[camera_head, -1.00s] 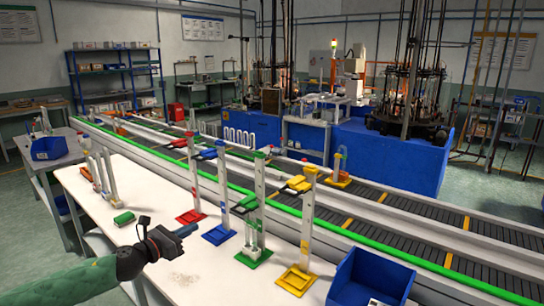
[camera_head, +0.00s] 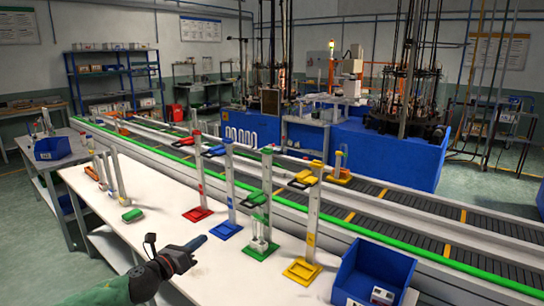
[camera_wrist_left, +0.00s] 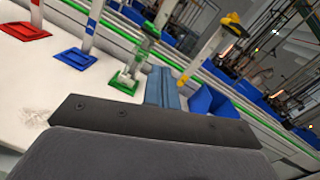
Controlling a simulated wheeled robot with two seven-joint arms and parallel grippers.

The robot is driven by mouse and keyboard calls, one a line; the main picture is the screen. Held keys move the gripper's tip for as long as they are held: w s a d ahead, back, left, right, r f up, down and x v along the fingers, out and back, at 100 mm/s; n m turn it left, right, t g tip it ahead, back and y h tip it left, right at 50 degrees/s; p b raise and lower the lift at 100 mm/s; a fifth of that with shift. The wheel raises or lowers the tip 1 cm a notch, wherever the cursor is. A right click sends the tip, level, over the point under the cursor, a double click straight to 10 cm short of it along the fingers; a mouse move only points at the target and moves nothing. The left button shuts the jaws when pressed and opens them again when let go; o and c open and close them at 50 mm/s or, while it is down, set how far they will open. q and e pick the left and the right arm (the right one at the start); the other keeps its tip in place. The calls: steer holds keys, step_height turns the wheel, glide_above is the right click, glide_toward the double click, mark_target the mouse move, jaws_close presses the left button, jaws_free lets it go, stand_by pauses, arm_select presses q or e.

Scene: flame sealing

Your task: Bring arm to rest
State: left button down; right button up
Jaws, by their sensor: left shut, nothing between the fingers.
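My left gripper (camera_head: 196,243) comes in from the lower left over the front part of the white table (camera_head: 150,206). It is shut and empty, and its tip is apart from the stands. Just beyond it stand a red stand (camera_head: 198,213), a blue stand (camera_head: 227,229), a green stand (camera_head: 261,248) and a yellow stand (camera_head: 302,270), all upright. In the left wrist view the shut finger (camera_wrist_left: 162,88) points toward the green stand (camera_wrist_left: 126,83) and a blue bin (camera_wrist_left: 212,101). My right gripper is not in view.
A blue bin (camera_head: 372,275) stands at the table's right end with a small item inside. The conveyor (camera_head: 380,205) runs behind the stands. The table front beside the gripper is clear.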

arm_select(q)
steer(key=s+d+f+n+g+y, duration=0.15)
steer(key=s+f+n+y, duration=0.25)
steer(key=s+f+n, duration=0.5)
steer(key=s+d+f+n+y, duration=0.3)
steer(key=s+f+n+y, duration=0.15)
steer(key=n, duration=0.85)
steer(key=s+a+f+n+g, duration=0.1)
steer(key=s+f+n+g, duration=0.3)
steer(key=s, duration=0.6)
steer(key=s+a+f+n+g+y, duration=0.1)
steer(key=s+a+f+n+g, duration=0.15)
steer(key=s+f+n, duration=0.5)
steer(key=s+a+f+n+g, duration=0.1)
steer(key=s+f+n+g, duration=0.25)
steer(key=s, duration=0.85)
steer(key=s+d+f+g, duration=0.1)
steer(key=d+f, duration=0.1)
steer(key=f, duration=1.3)
steer(key=s+d+f+g, duration=0.1)
steer(key=d+f, duration=0.2)
steer(key=f, duration=1.2)
steer(key=shift+s, duration=0.25)
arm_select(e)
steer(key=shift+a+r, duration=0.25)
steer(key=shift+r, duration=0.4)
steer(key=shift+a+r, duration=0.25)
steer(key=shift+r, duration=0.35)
arm_select(q)
steer(key=shift+g, duration=0.25)
